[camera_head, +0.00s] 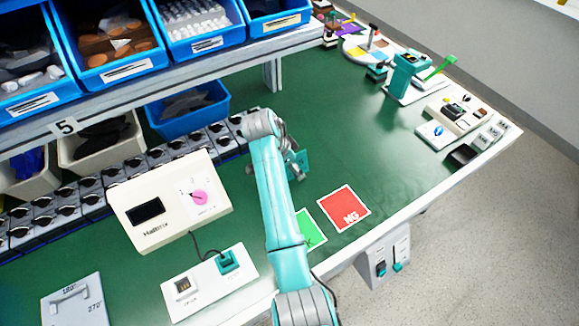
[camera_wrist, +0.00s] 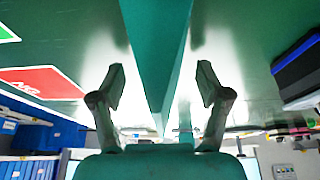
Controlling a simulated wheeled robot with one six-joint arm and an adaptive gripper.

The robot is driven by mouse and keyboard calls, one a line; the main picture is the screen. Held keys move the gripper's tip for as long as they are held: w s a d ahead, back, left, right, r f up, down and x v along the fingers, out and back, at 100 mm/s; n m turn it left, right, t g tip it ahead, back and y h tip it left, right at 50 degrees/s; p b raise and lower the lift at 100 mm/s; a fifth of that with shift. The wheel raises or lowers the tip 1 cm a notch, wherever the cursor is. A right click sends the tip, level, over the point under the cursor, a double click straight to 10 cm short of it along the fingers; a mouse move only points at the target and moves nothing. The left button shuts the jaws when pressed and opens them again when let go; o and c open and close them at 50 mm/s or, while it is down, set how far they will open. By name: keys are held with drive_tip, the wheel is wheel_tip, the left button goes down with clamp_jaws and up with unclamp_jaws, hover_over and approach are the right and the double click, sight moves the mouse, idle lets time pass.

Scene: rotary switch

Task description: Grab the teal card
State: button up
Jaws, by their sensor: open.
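The teal card (camera_wrist: 155,40) stands between the two fingers of my gripper (camera_wrist: 161,84) in the wrist view, seen as a tall slab running up the picture. Both fingers are apart, with a visible gap on each side of the card. In the head view my gripper (camera_head: 293,163) is over the green table, right of the row of black bins, and a small teal patch of the card (camera_head: 304,160) shows beside it. My arm hides part of that area, and I cannot tell what holds the card up.
The cream box with a pink rotary knob (camera_head: 199,197) is left of my arm. A red NG card (camera_head: 344,208) and a partly hidden green card (camera_head: 309,232) lie in front. Blue bins (camera_head: 188,109) stand behind.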

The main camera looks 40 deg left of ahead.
drive_tip(key=shift+f, duration=0.1)
drive_tip(key=c, duration=0.9)
